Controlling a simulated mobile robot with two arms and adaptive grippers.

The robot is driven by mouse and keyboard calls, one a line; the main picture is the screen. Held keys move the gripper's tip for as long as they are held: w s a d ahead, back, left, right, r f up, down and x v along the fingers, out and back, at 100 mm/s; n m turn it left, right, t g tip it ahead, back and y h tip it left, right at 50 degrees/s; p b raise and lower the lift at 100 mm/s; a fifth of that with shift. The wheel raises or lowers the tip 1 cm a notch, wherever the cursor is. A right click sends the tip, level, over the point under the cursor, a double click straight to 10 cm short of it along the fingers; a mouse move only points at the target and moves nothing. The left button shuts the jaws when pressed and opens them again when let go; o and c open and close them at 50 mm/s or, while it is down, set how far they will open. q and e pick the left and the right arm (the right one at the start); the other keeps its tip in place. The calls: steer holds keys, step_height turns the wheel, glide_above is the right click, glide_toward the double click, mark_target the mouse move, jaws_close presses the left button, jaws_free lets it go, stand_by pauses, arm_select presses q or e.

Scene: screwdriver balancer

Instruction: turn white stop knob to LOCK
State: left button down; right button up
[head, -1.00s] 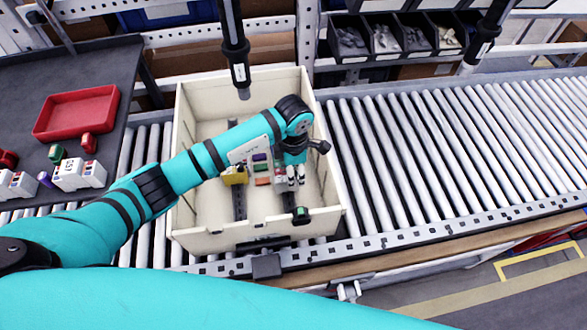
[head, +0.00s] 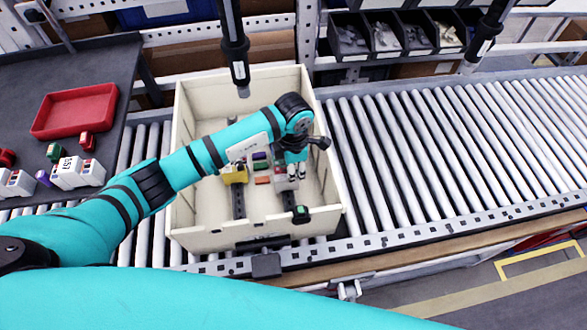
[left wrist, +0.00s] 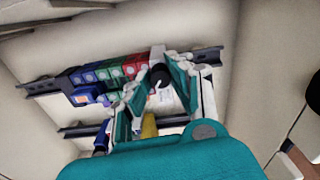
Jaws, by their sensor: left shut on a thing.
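My left gripper (head: 290,176) reaches down into the cream crate (head: 205,242), over the right part of the parts inside. In the left wrist view its fingers (left wrist: 160,78) are closed on either side of a dark round knob (left wrist: 159,77) with a white mark. The knob sits on a pale block at the end of a row of coloured modules (left wrist: 105,74) on a dark rail. I cannot read any LOCK marking. In the head view the knob is hidden by my wrist and fingers. My right gripper is in neither view.
A yellow block (head: 234,174) stands on the second rail, left of the gripper. A black tool (head: 236,60) hangs over the crate's back. A table with a red tray (head: 75,110) and white modules (head: 78,173) is at left. The roller conveyor (head: 450,150) is clear at right.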

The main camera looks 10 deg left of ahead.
arm_select(q)
steer(key=n+b, duration=0.1)
steer(key=n, duration=0.3)
steer(key=n+b, duration=0.1)
steer(key=n, duration=0.3)
steer(key=shift+n+b, duration=0.4)
steer(key=n, duration=0.4)
steer(key=shift+b, duration=0.4)
steer(key=shift+n, duration=2.1)
steer(key=c, duration=1.2)
jaws_free()
steer(key=shift+o, duration=0.2)
steer(key=shift+r, duration=0.1)
